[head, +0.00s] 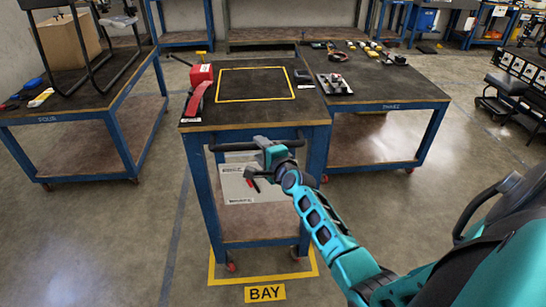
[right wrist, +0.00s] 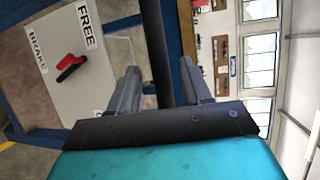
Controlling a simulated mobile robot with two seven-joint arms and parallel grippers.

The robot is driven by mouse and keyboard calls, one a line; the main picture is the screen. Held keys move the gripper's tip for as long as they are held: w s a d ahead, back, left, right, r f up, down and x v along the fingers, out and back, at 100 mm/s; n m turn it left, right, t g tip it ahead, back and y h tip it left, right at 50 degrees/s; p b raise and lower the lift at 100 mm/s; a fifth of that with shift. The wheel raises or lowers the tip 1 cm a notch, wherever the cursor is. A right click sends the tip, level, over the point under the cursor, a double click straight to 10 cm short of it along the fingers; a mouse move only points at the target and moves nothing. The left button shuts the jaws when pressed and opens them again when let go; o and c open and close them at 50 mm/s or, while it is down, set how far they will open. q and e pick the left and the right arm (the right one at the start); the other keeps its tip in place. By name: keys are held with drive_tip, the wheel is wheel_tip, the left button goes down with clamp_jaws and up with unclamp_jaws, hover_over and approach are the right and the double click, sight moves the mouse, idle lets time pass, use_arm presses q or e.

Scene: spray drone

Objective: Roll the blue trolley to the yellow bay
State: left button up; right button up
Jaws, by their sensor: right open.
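The blue trolley (head: 212,200) has a dark top with a yellow square outline and a black handle bar (head: 232,147) on its near side. Its near wheels stand inside the yellow bay outline (head: 213,270) on the floor, marked by a BAY sign (head: 265,293); the outline's far part is hidden under the trolley. My right gripper (head: 276,152) is at the right part of the handle bar. In the right wrist view the bar (right wrist: 155,50) runs between its open fingers. A panel below carries FREE and BRAKE labels and a red lever (right wrist: 70,66). My left gripper is not in view.
A red device (head: 200,82) sits on the trolley top's left side. A workbench (head: 385,90) with tools stands close at the trolley's right, another bench (head: 70,105) at the left. Floor is clear left of the trolley and in front. A dark cart (head: 515,90) stands far right.

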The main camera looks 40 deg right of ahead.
drive_tip(key=v, duration=0.8)
drive_tip(key=shift+p, duration=0.3)
drive_tip(key=shift+d, duration=0.1)
drive_tip(key=s+a+f+n+g+y, duration=0.2)
drive_tip(key=s+a+f+n, duration=0.3)
drive_tip(key=s+a+n, duration=0.4)
drive_tip(key=s+a+f+n+g+y, duration=0.2)
drive_tip(key=s+a+f+n, duration=0.4)
drive_tip(key=s+a+n, duration=0.4)
drive_tip(key=s+n+g, duration=0.1)
drive_tip(key=n, duration=0.3)
drive_tip(key=shift+y, duration=0.3)
drive_tip(key=shift+f, duration=0.15)
drive_tip(key=shift+c, duration=0.4)
